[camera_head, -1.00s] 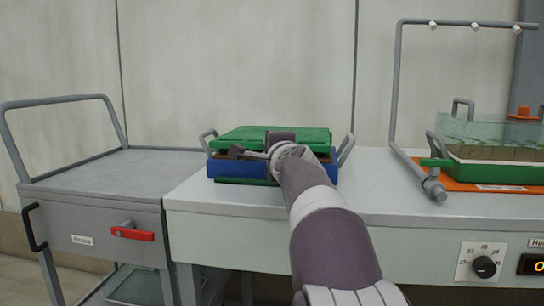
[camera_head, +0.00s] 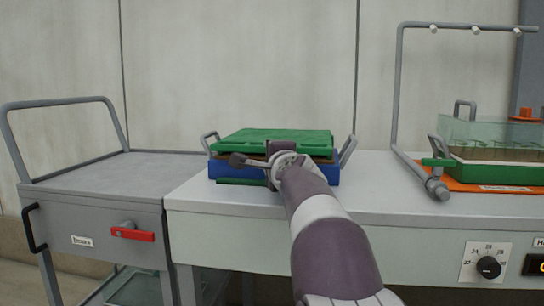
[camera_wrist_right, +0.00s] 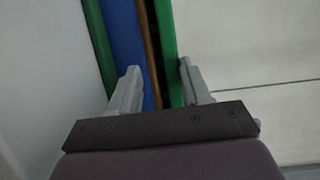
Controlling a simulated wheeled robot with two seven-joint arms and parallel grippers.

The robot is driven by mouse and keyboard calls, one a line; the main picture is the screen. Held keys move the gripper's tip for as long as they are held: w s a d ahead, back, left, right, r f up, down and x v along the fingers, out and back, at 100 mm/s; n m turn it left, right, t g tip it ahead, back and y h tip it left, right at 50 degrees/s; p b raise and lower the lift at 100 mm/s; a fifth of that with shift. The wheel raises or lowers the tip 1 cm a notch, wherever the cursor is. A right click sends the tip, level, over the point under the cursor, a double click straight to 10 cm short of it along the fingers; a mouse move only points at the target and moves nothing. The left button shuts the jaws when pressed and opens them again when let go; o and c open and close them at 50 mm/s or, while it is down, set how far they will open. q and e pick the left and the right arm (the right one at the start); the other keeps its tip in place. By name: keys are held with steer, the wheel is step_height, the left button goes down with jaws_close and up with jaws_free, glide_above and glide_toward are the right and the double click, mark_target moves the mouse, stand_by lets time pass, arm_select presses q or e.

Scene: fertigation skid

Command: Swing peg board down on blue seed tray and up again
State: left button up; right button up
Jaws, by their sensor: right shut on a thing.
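The green peg board (camera_head: 285,136) lies nearly flat over the blue seed tray (camera_head: 225,172) on the bench, with a thin brown band showing between them. My right gripper (camera_head: 268,155) is at the front edge of the board, its wrist hiding part of the tray's front. In the right wrist view, the fingers (camera_wrist_right: 157,80) stand on either side of the green board edge (camera_wrist_right: 165,35), with the blue tray wall (camera_wrist_right: 125,30) beside it. The gripper is shut on the board; the exact contact is partly hidden. My left gripper is not in view.
A grey cart (camera_head: 105,175) with a red handle stands left, against the bench (camera_head: 400,205). At the right are a grey pipe frame (camera_head: 397,90) and a clear-covered green tray (camera_head: 500,172) on an orange mat. The bench between is clear.

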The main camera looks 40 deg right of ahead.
stand_by(0.5)
steer(key=v, duration=1.2)
steer(key=shift+s, duration=0.25)
steer(key=shift+a, duration=0.1)
